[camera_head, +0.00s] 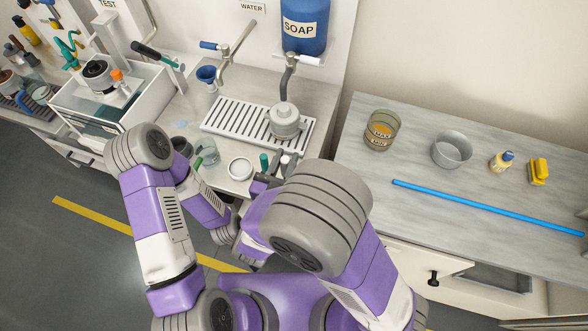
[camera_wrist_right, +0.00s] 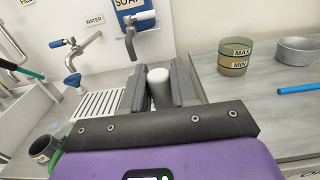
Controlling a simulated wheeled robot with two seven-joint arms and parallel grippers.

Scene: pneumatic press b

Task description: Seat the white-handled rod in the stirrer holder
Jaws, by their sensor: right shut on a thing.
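The white-handled rod (camera_wrist_right: 158,88) is between the two dark fingers of my right gripper (camera_wrist_right: 158,92) in the right wrist view. Its white top faces the camera; its lower part is hidden. In the head view my right gripper (camera_head: 275,172) is over the front of the sink counter, partly covered by my own arm, shut on the white handle. A green-topped piece (camera_head: 264,161) shows beside it. I cannot surely pick out the stirrer holder. My left gripper (camera_head: 228,226) is low at the counter's front edge, its jaws not clear.
A glass beaker (camera_head: 207,153) and a white round dish (camera_head: 240,168) stand close to the grippers. A grey lidded vessel (camera_head: 284,122) stands on the slotted drain tray (camera_head: 228,118). The right counter holds an amber jar (camera_head: 381,130), grey bowl (camera_head: 452,150) and blue rod (camera_head: 485,207).

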